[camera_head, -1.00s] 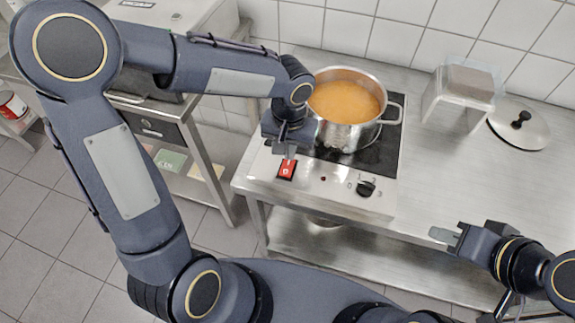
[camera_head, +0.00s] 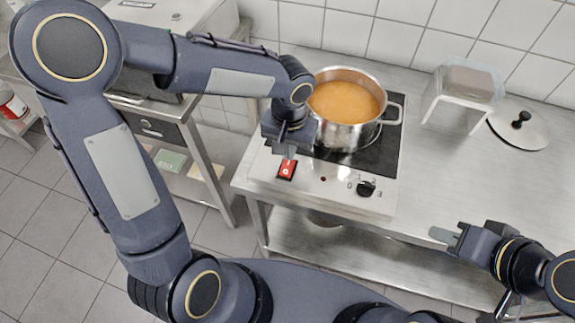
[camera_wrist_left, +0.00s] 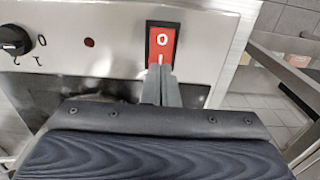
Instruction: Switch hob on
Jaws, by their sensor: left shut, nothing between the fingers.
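The hob (camera_head: 345,197) has a steel front panel with a red rocker switch (camera_head: 287,169). In the left wrist view the switch (camera_wrist_left: 163,40) sits in a black frame, with a white 0 and a line mark below it. My left gripper (camera_head: 290,153) is shut and empty, pointing down at the switch. In the left wrist view its fingertips (camera_wrist_left: 160,72) overlap the switch's lower edge; I cannot tell whether they touch. A small dark red lamp (camera_head: 323,178) looks unlit. My right gripper (camera_head: 443,237) is in front of the counter, away from the hob; its jaw state is unclear.
A steel pot (camera_head: 350,133) of orange soup stands on the black hob plate, close to my left gripper. A black knob (camera_head: 366,188) is right of the lamp. The counter's right front is clear.

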